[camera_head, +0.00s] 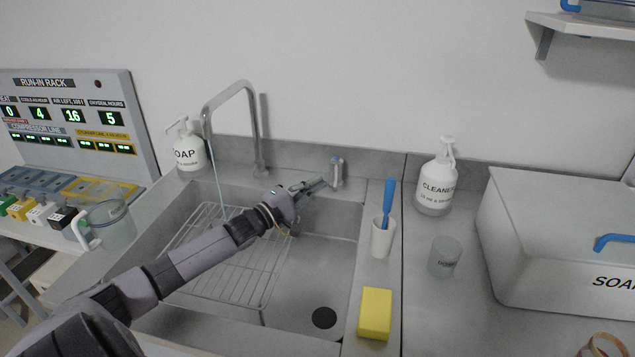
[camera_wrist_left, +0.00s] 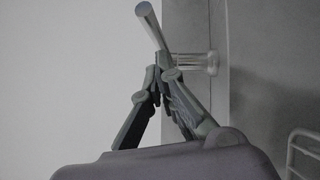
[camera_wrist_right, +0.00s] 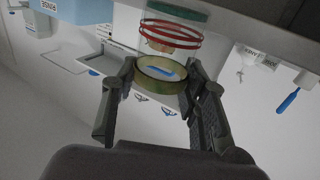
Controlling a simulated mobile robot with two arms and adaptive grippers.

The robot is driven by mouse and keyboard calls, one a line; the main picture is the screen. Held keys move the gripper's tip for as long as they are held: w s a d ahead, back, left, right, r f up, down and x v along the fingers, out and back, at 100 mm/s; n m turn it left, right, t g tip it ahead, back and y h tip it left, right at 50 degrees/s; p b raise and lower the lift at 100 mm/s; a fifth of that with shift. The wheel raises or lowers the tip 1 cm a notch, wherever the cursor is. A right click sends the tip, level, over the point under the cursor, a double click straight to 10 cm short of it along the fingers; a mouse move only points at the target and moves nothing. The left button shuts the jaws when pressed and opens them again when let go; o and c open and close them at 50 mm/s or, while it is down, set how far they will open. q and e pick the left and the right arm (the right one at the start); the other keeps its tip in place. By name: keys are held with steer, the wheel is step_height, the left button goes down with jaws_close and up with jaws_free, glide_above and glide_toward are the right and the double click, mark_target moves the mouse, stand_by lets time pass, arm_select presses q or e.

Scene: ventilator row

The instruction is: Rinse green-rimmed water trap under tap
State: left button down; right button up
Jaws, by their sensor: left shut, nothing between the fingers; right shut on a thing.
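The tap (camera_head: 233,95) arches over the sink (camera_head: 340,230), and a thin pale blue stream of water (camera_head: 216,165) falls from its spout. My left gripper (camera_head: 316,185) is shut and empty at the tap's lever (camera_head: 337,172); in the left wrist view the shut fingertips (camera_wrist_left: 162,72) are close to the lever (camera_wrist_left: 150,25), and contact is unclear. The right gripper does not show in the head view.
A wire rack (camera_head: 225,255) lies in the sink. A cup with a blue brush (camera_head: 383,235), a yellow sponge (camera_head: 375,313), a cleaner bottle (camera_head: 437,185) and a white bin (camera_head: 550,240) stand to the right. A soap bottle (camera_head: 188,150) and a clear jug (camera_head: 115,225) are left.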

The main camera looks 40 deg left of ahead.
arm_select(q)
steer(key=shift+w+d+r, duration=0.15)
steer(key=shift+w+d, duration=0.15)
steer(key=shift+d, duration=0.15)
arm_select(e)
steer(key=shift+r, duration=0.15)
steer(key=shift+r+p, duration=0.65)
steer(key=shift+p, duration=0.05)
steer(key=shift+r, duration=0.1)
arm_select(q)
steer(key=shift+w+d, duration=0.3)
steer(key=shift+d, duration=0.35)
arm_select(e)
steer(key=shift+a, duration=0.1)
